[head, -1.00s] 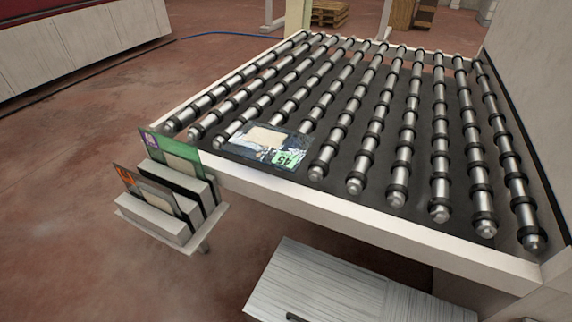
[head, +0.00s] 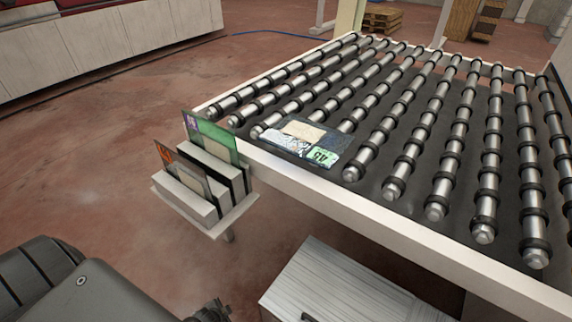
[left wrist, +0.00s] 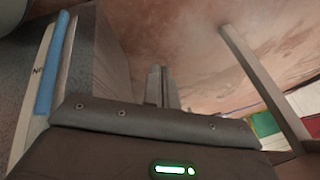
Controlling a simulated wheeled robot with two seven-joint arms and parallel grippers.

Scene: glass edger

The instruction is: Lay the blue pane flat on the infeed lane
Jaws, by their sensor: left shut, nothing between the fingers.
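A pane (head: 285,144) with a beige label and a green tag lies flat on the near left rollers of the lane (head: 405,158). A green pane (head: 222,143) and a pane with an orange mark (head: 186,169) stand upright in a small rack at the lane's near left corner. My left gripper (left wrist: 162,72) shows in the left wrist view with its fingers together and empty, apart from any pane. My right gripper is in no view.
The light rack (head: 168,195) stands just off the lane's corner. A pale cabinet (head: 325,280) stands below the lane's front rail (head: 370,218). The rollers right of the lying pane are clear. Open floor (head: 90,170) lies to the left.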

